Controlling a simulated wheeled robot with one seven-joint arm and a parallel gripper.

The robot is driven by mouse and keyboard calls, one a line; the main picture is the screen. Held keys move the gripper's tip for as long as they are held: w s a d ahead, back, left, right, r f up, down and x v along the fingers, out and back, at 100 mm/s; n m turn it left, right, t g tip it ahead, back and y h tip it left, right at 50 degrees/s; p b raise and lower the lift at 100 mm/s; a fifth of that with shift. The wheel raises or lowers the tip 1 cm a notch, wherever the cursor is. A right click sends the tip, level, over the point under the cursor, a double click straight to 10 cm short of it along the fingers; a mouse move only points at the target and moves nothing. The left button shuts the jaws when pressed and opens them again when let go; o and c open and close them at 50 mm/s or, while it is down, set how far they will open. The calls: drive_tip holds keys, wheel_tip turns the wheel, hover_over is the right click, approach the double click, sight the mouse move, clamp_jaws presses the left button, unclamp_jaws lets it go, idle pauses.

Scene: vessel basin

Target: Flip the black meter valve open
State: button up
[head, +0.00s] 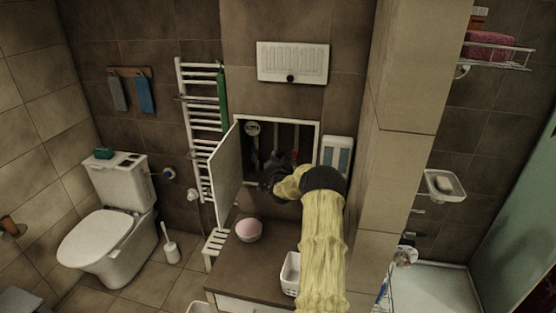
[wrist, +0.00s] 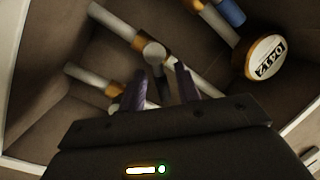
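The wall cabinet (head: 319,142) is open, with pipes inside. A round meter (head: 252,128) is at its upper left; in the wrist view a round white meter face (wrist: 268,57) with a brass rim is at right. My gripper (head: 266,182) reaches into the lower part of the opening. In the wrist view its two purple fingers (wrist: 162,72) are apart. A grey round fitting (wrist: 155,53) on a pipe shows just beyond and between the fingertips; I cannot tell if they touch it.
The white cabinet door (head: 228,175) stands open to the left of my arm. A red part (head: 295,156) is inside the cabinet at right. A pink bowl (head: 249,230) and a white basket (head: 291,273) stand on the counter (head: 240,275) below. A towel radiator (head: 200,130) is at left.

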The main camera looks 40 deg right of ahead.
clamp_jaws()
drive_tip(key=shift+n+b, duration=0.3)
drive_tip(key=shift+b, duration=0.05)
drive_tip(key=shift+w+a+r+n+g+y+b, duration=0.1)
drive_tip(key=shift+w+a+r+n+g+b, duration=0.2)
drive_tip(key=shift+n+b, duration=0.75)
drive_tip(key=shift+w+a+r+n+g+y+b, duration=0.2)
drive_tip(key=shift+n+g+b, duration=0.25)
drive_tip(key=shift+n+b, duration=0.6)
drive_tip(key=shift+w+a+r+n+g+b, duration=0.15)
drive_tip(key=shift+w+n+g+b, duration=0.4)
drive_tip(key=shift+n, duration=0.85)
drive_tip(key=shift+s+f, duration=0.1)
drive_tip(key=shift+s, duration=0.15)
